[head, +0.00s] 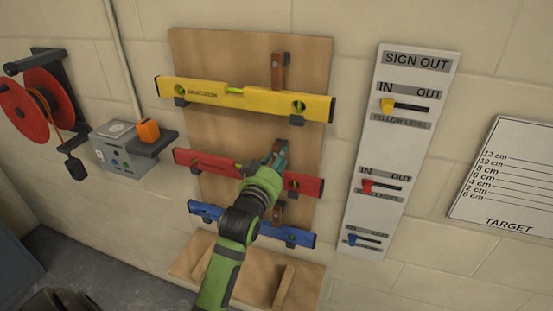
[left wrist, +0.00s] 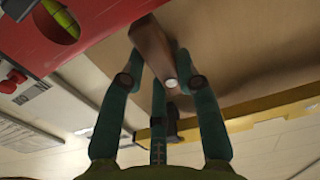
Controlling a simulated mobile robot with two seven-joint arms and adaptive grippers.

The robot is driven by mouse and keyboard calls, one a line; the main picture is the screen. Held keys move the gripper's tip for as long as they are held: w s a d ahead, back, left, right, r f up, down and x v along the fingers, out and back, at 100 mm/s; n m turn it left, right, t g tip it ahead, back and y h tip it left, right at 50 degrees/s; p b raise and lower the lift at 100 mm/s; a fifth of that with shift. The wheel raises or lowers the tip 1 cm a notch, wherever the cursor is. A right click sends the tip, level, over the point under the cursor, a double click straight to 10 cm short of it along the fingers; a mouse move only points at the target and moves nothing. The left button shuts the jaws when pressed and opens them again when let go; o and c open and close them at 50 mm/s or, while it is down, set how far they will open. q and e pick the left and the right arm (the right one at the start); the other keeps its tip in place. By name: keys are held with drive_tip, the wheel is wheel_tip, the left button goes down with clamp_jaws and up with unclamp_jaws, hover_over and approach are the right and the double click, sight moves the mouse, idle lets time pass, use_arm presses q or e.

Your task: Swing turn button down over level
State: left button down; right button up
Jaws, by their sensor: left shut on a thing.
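The board (head: 205,50) on the wall carries a yellow level (head: 220,92), a red level (head: 215,163) and a blue level (head: 208,210). A brown turn button (head: 278,72) points up above the yellow level. My left gripper (head: 280,150) is at the turn button just above the red level and hides much of it. In the left wrist view, the gripper's green fingers (left wrist: 160,82) are shut on this brown turn button (left wrist: 150,45), one on each side. The red level (left wrist: 90,25) is close by. Another turn button (head: 278,211) is partly visible by the blue level. My right gripper is not in view.
A sign-out panel (head: 395,150) with coloured sliders hangs right of the board, and a target chart (head: 515,170) farther right. A red cable reel (head: 40,105) and a grey box (head: 120,150) with an orange item (head: 149,131) are at the left.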

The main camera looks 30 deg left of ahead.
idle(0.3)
use_arm(q)
drive_tip(key=c, duration=0.9)
unclamp_jaws()
drive_tip(key=shift+s, duration=0.1)
drive_tip(key=v, duration=1.1)
drive_tip(key=shift+s, duration=0.4)
